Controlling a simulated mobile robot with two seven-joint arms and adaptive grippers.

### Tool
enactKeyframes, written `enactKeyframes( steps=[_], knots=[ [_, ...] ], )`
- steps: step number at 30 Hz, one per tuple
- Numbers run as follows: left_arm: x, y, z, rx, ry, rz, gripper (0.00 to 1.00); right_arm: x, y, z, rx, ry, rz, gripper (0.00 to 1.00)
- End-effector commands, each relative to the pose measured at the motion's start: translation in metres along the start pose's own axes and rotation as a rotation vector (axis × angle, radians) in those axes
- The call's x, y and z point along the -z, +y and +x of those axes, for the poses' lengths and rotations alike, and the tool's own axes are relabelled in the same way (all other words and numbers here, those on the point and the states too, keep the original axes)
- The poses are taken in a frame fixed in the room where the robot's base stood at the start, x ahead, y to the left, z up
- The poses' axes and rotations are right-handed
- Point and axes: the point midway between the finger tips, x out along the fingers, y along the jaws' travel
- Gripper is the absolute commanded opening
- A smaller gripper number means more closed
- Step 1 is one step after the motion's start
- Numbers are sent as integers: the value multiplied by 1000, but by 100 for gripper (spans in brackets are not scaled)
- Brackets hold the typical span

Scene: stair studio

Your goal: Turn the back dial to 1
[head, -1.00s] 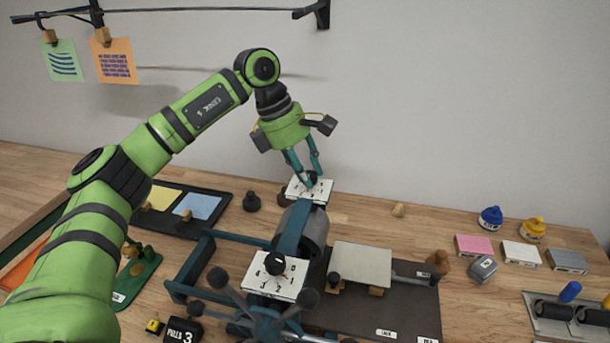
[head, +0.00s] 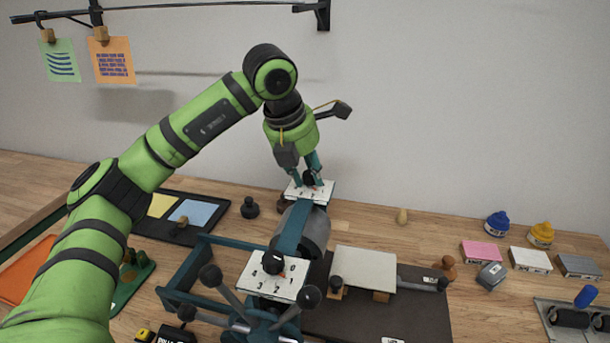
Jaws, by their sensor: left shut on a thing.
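The back dial (head: 309,179) is a black knob on a white numbered plate (head: 322,193) at the far end of the press. My left gripper (head: 309,182) points down over it and is shut on the knob. The fingers hide part of the knob, and the plate's numbers are too small to read, so I cannot tell its setting. The front dial (head: 273,262), another black knob on a white numbered plate (head: 255,278), stands nearer and is untouched. My right gripper is not in view.
The teal press frame (head: 208,262) and its spoked wheel (head: 262,318) stand in front of the back dial. A flat bed with a pale plate (head: 364,266) lies to the right. Ink bottles (head: 497,224) and small boxes (head: 483,252) stand farther right.

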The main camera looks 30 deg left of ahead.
Motion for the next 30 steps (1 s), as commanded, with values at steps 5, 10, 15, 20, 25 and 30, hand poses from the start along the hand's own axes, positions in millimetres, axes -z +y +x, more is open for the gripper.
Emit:
enactKeyframes(
  steps=[5, 10, 15, 20, 25, 30],
  knots=[
    [-4, -3, -3, -50, -19, -129, 0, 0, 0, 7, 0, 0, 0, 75],
    [-5, -3, -3, -91, -21, -232, 0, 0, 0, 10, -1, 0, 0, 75],
    [-6, -2, -4, -119, -22, -301, 0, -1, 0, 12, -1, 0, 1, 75],
    [-6, -2, -5, -133, -23, -338, 0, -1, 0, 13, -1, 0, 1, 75],
    [-6, -1, -6, -139, -23, -352, 0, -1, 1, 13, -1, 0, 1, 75],
    [-6, -1, -6, -140, -23, -353, 0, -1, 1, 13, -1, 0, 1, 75]
  ],
)
